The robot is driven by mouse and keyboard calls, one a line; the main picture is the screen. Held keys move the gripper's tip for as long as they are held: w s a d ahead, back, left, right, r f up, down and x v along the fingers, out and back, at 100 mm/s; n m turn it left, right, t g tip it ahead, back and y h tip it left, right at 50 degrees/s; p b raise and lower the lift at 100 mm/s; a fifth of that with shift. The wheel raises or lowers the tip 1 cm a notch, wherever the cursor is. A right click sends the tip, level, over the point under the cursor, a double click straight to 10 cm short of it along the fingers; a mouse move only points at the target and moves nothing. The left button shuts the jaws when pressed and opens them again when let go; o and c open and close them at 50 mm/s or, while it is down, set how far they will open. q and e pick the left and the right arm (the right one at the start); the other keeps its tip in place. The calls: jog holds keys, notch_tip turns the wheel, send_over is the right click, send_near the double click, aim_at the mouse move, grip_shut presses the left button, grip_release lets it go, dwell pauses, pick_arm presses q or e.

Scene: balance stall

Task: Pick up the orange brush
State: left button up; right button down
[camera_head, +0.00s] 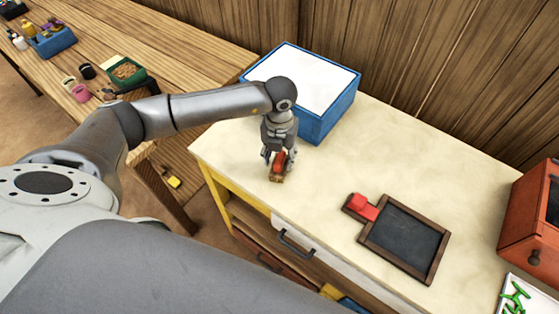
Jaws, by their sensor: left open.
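The orange brush (277,168), a small orange-red piece with a tan lower edge, is on the cream table top (325,165) near its left end. My left gripper (278,158) points down right over it. Its fingers are open on either side of the brush, partly hiding it. I cannot tell whether the fingers touch it. My right gripper is not in view.
A blue box with a white top (330,110) stands close behind my left gripper. A dark slate with a wooden frame (405,237) and a red block (363,206) lie to the right. A red cabinet (535,215) is at the right edge. The table's middle is clear.

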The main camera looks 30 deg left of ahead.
pick_arm(q)
jog(key=shift+f, duration=0.8)
grip_shut()
jog(key=shift+r, duration=0.15)
jog(key=shift+w+r+b, duration=0.1)
jog(key=shift+r+b, duration=0.35)
notch_tip(320, 180, up, 2)
jog(key=shift+r+b, duration=0.1)
jog(key=shift+b, duration=0.55)
jog(key=s+d+r+b, duration=0.4)
jog(key=s+r, duration=0.5)
jog(key=s, duration=0.4)
jog(key=shift+d+r, duration=0.35)
jog(key=shift+d, duration=0.15)
jog(key=shift+s, duration=0.1)
